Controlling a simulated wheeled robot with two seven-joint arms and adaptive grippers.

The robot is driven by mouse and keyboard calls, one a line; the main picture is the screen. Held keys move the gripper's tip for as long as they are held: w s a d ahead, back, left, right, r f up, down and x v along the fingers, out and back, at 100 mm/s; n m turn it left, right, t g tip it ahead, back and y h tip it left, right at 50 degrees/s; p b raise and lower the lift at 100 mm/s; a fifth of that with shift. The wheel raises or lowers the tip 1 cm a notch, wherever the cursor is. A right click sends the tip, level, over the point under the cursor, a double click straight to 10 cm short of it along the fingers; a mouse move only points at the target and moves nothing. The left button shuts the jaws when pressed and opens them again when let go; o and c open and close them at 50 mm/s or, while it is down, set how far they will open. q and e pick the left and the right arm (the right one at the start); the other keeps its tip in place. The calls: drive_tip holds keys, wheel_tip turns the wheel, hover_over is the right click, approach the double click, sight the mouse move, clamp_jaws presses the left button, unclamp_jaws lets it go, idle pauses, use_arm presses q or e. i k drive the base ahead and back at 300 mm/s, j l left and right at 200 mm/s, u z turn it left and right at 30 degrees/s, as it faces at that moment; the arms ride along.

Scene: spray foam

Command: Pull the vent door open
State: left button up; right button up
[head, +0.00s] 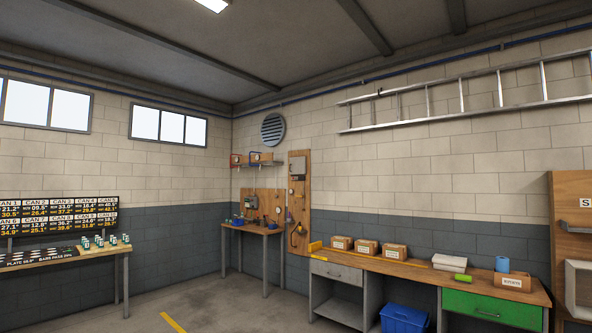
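No part labelled as a vent door can be made out for certain. A round louvred vent (273,129) is set high in the wall near the far corner, its slats grey. A tall wooden panel (298,215) hangs below and right of it, carrying a small grey plate (298,164) and a yellow-brown fitting. At the right edge a light-framed box (572,285) is cut off by the picture, below a wooden board (564,192). Whether any of these is open is too small to tell. Neither of my grippers is in view.
A long workbench (415,268) with cardboard boxes, a green drawer (489,308) and a blue bin (404,318) lines the right wall. A smaller table (252,229) stands in the corner. A table with small cans (105,243) is at left. Floor between is clear.

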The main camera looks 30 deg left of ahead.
sight(297, 165)
drive_tip(key=i+j+u, duration=0.7)
drive_tip(key=i, duration=0.15)
drive_tip(key=i+j+u, duration=0.1)
drive_tip(key=i+u, duration=0.5)
drive_tip(key=i, duration=5.4)
drive_tip(key=i+j+z, duration=0.1)
drive_tip(key=i+z, duration=0.25)
drive_tip(key=i, duration=0.2)
drive_tip(key=i+j+z, duration=0.3)
drive_tip(key=i, duration=0.25)
